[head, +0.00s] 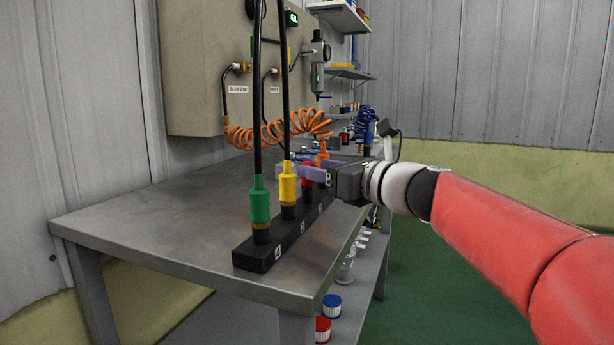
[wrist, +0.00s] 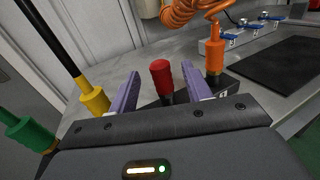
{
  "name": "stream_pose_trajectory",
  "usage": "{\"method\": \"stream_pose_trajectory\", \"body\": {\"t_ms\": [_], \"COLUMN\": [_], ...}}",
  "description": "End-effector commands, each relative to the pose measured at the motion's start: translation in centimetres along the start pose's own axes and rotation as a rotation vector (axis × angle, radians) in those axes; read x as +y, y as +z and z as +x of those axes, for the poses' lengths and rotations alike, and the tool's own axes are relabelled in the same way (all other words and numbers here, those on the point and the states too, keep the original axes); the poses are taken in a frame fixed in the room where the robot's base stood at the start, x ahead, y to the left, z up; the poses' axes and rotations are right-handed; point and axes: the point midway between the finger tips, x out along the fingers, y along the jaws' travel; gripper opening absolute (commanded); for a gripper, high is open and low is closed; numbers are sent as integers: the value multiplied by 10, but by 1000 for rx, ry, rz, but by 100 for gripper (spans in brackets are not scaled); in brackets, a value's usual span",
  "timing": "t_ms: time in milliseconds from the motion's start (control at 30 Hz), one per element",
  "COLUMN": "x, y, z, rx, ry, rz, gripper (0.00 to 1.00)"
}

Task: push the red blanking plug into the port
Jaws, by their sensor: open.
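The red blanking plug (wrist: 161,75) stands upright on the black port block, between my gripper's two purple fingers in the wrist view. In the head view the plug (head: 307,181) is partly hidden by a finger. My gripper (wrist: 160,71) is open, one finger on each side of the plug, with visible gaps. It also shows in the head view (head: 304,174), reaching in from the right. The port block (head: 257,256) lies along the table's front edge. The port under the plug is hidden, so I cannot tell how deep the plug sits.
Green (head: 260,204) and yellow (head: 288,188) connectors with upright black hoses stand on the block nearer the camera. An orange connector (wrist: 215,52) with a coiled hose stands close on the plug's other side. The table (head: 160,220) is clear at left.

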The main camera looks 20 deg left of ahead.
Motion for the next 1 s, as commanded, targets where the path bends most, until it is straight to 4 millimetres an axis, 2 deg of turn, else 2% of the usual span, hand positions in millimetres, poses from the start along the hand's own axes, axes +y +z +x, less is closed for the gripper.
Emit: {"method": "stream_pose_trajectory", "body": {"t_ms": [100, 200, 500, 867, 1000], "x": [1, 1, 1, 0, 1], "y": [0, 0, 0, -1, 0], "z": [21, 32, 36, 36, 36], "rx": [2, 2, 2, 3, 2], "ry": [3, 2, -1, -1, -1], "rz": [1, 0, -2, -2, -2], "gripper": [49, 49, 49, 2, 0]}}
